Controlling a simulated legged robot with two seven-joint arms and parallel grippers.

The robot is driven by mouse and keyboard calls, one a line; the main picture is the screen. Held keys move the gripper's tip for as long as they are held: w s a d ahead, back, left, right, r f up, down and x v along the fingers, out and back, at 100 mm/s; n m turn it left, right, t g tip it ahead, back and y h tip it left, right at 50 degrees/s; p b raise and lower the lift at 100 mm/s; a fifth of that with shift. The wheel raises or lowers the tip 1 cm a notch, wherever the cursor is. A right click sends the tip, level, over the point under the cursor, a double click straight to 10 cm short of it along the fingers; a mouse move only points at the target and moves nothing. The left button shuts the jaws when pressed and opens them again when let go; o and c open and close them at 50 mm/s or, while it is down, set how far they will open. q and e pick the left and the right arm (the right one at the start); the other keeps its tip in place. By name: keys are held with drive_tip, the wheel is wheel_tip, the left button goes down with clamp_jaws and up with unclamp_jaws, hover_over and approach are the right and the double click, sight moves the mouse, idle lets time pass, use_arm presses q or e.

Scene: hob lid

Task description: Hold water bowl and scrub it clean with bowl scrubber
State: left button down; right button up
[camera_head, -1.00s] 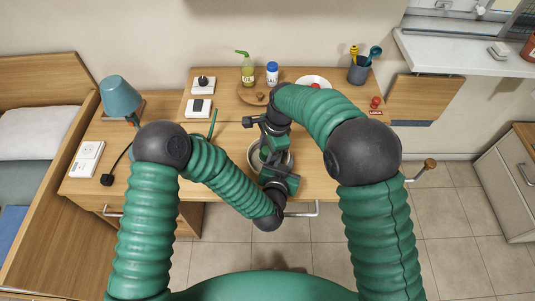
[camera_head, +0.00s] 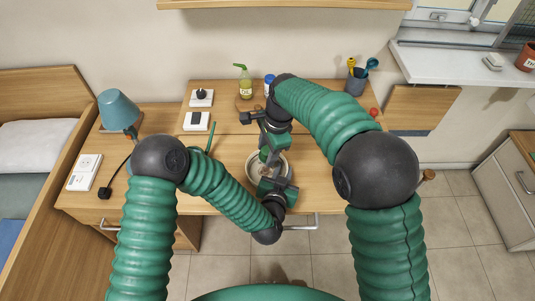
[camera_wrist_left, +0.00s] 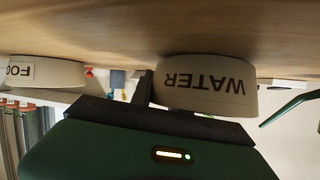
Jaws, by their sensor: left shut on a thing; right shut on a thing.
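The white water bowl (camera_head: 251,170) is on the front middle of the desk in the head view, partly covered by my grippers. In the left wrist view the bowl (camera_wrist_left: 205,88) shows upside down with the word WATER on its side. My left gripper (camera_head: 273,184) is at the bowl's near side, shut on its wall; one dark finger shows against it in the left wrist view. My right gripper (camera_head: 270,150) is above the bowl's far side, shut on the scrubber. The scrubber is mostly hidden and its contact with the bowl cannot be told.
A bowl marked FOO (camera_wrist_left: 45,72) stands apart in the left wrist view. A thin green stick (camera_head: 210,137) is left of the bowl. A lamp (camera_head: 118,110) stands at left.

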use_arm(q)
drive_tip(key=shift+s+a+f, duration=0.15)
drive_tip(key=shift+s+f, duration=0.05)
drive_tip(key=shift+f, duration=0.25)
use_arm(e)
drive_tip(key=shift+s+r, duration=0.2)
drive_tip(key=shift+r, duration=1.2)
use_arm(q)
drive_tip(key=c, duration=1.1)
unclamp_jaws()
drive_tip(key=shift+c, duration=0.2)
use_arm(e)
drive_tip(key=shift+d, duration=0.1)
use_arm(q)
drive_tip(key=shift+r, duration=0.1)
